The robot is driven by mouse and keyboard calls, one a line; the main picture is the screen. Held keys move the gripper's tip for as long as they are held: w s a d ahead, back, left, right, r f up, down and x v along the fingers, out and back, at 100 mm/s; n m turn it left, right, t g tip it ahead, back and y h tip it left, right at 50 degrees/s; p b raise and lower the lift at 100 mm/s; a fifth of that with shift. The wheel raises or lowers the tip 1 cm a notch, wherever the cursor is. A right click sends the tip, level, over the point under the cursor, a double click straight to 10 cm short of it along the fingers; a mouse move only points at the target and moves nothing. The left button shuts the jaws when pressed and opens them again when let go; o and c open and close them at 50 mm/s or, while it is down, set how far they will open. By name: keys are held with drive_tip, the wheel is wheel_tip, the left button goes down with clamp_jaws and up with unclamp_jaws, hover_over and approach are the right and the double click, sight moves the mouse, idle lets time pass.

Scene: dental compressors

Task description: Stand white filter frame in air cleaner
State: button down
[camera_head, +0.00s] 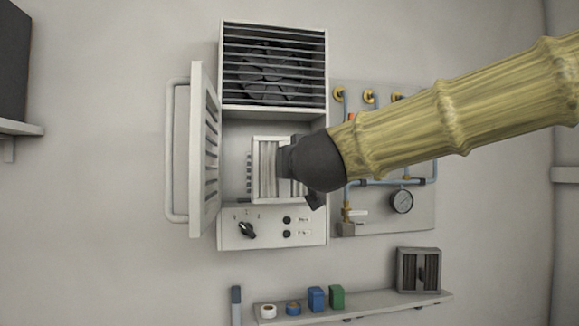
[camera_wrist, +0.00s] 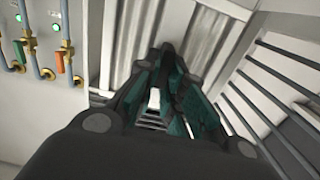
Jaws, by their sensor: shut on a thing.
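The white filter frame (camera_head: 266,168), with pale upright pleats, is in the open middle compartment of the air cleaner (camera_head: 274,112). It looks upright; whether it rests on the compartment floor is hard to tell. My gripper (camera_head: 290,166) reaches in from the right and is shut on the frame's right side, hiding part of it. In the wrist view, my gripper's teal-padded fingers (camera_wrist: 165,75) close against the pale ribbed frame (camera_wrist: 204,48). The air cleaner has a dark fan behind a slatted grille on top and a control panel (camera_head: 271,228) below.
The louvred door (camera_head: 204,150) stands open at the left of the compartment. Pipes and a gauge (camera_head: 402,201) are on a panel at right. A shelf (camera_head: 375,303) below holds tape rolls, a blue box (camera_head: 316,299), a green box (camera_head: 337,297) and a grey dark-pleated frame (camera_head: 419,270).

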drive_tip(key=shift+w+a+f, duration=0.15)
drive_tip(key=shift+w+a, duration=0.35)
drive_tip(key=shift+w, duration=2)
drive_tip(key=shift+w+a+f, duration=0.2)
drive_tip(key=shift+w+a, duration=0.3)
drive_tip(key=shift+w, duration=2.05)
drive_tip(key=shift+w+a+f, duration=0.15)
drive_tip(key=shift+w+a, duration=0.35)
drive_tip(key=shift+w, duration=2)
drive_tip(key=shift+s+f, duration=0.1)
drive_tip(key=shift+f, duration=0.4)
drive_tip(key=c, duration=1)
unclamp_jaws()
drive_tip(key=shift+o, duration=0.2)
